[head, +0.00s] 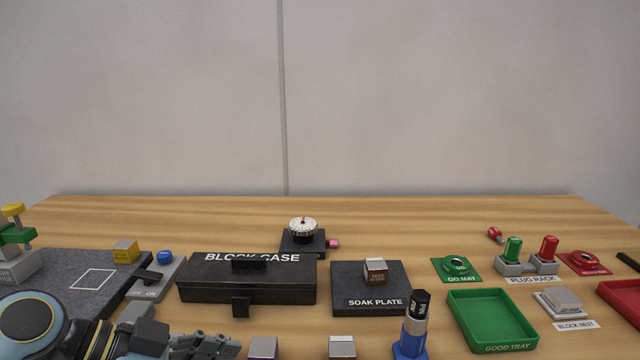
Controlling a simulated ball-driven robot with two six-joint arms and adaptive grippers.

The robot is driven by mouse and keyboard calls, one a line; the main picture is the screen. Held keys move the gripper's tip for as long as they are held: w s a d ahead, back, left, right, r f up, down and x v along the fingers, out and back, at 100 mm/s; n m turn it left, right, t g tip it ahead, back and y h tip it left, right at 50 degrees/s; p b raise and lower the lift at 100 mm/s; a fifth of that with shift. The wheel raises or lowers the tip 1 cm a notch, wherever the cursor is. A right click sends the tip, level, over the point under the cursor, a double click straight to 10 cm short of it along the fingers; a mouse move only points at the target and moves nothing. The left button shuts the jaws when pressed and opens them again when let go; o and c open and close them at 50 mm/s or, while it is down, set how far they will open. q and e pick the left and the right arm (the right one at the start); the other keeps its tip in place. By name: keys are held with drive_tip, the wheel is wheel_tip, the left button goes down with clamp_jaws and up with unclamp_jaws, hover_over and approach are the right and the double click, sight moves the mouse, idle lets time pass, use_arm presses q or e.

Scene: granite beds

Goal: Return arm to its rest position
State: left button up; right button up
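My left arm comes in at the bottom left corner of the head view. Its gripper (205,346) lies low at the bottom edge, in front of the black block case (215,291), and is partly cut off by the frame. I cannot tell whether its fingers are open or shut, and I see nothing clearly held in it. My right arm and gripper are not in view.
The granite plate (60,270) lies behind my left arm. A grey block (262,347) stands just right of the gripper, another block (342,347) further right. A blue stand with a dark cylinder (415,310), the soak plate (345,298) and green tray (490,347) lie right.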

use_arm(q)
drive_tip(key=s+a+n+y, duration=1.15)
drive_tip(key=s+a, duration=0.35)
drive_tip(key=s, duration=0.2)
wheel_tip(320, 180, down, 32)
drive_tip(key=s+a+r+n+g+b, duration=0.1)
drive_tip(key=s+a+b, duration=0.2)
drive_tip(key=b, duration=0.1)
drive_tip(key=s+f+g+b, duration=0.1)
drive_tip(key=s+f+b, duration=0.2)
drive_tip(key=s+f, duration=1.4)
drive_tip(key=shift+s+a+f, duration=0.2)
drive_tip(key=shift+a+f, duration=0.1)
drive_tip(key=shift+f, duration=0.25)
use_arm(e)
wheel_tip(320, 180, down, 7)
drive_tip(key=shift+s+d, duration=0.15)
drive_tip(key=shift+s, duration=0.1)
use_arm(q)
drive_tip(key=shift+g+h, duration=0.25)
drive_tip(key=shift+g, duration=0.05)
